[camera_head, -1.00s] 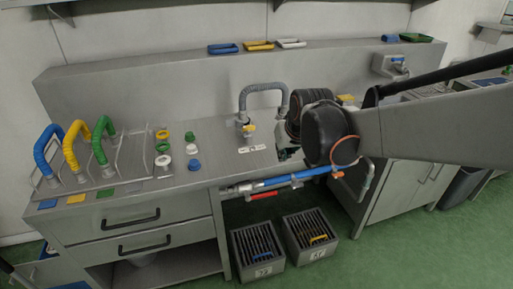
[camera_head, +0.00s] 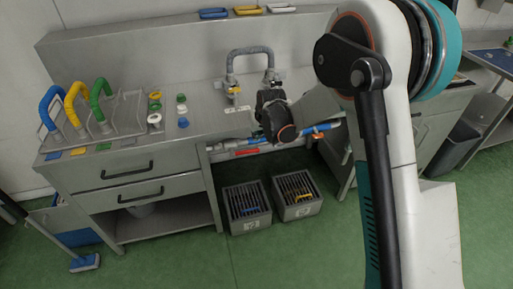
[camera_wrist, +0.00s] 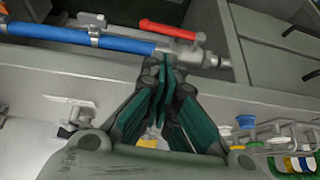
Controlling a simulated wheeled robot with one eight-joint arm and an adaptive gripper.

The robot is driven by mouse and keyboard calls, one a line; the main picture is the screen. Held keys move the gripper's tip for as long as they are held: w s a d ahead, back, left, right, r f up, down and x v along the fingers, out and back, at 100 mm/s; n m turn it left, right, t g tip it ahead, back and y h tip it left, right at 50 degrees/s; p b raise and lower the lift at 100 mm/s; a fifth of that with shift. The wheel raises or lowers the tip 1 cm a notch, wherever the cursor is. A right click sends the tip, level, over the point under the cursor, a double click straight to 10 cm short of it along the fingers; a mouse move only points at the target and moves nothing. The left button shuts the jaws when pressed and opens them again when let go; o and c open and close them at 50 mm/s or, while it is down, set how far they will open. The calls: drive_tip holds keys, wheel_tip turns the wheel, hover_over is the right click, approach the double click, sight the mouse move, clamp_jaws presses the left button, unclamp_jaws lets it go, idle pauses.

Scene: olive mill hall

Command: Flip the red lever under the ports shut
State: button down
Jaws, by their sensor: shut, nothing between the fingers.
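The red lever (camera_wrist: 168,28) is attached to a metal valve (camera_wrist: 206,55) at the end of a blue pipe (camera_wrist: 60,33). It lies nearly along the pipe, a little angled from it. In the head view the lever (camera_head: 247,152) shows as a small red bar just below the pipe along the bench front. My gripper (camera_wrist: 163,62) is shut and empty. In the wrist view its fingertips appear close to the valve and pipe end, just below the lever; I cannot tell whether they touch. In the head view my wrist hides the fingers.
Two slotted grey bins (camera_head: 247,222) (camera_head: 316,208) stand on the floor below. A rack with coloured hoses (camera_head: 77,105) is at the left. Green floor in front is open.

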drive_tip(key=shift+f, duration=0.3)
drive_tip(key=shift+f, duration=0.1)
drive_tip(key=b, duration=0.5)
approach(251, 151)
drive_tip(key=x, duration=0.4)
drive_tip(key=w+x, duration=0.1)
drive_tip(key=x, duration=0.1)
drive_tip(key=shift+w+a, duration=0.3)
drive_tip(key=shift+a, duration=0.1)
drive_tip(key=shift+w, duration=0.1)
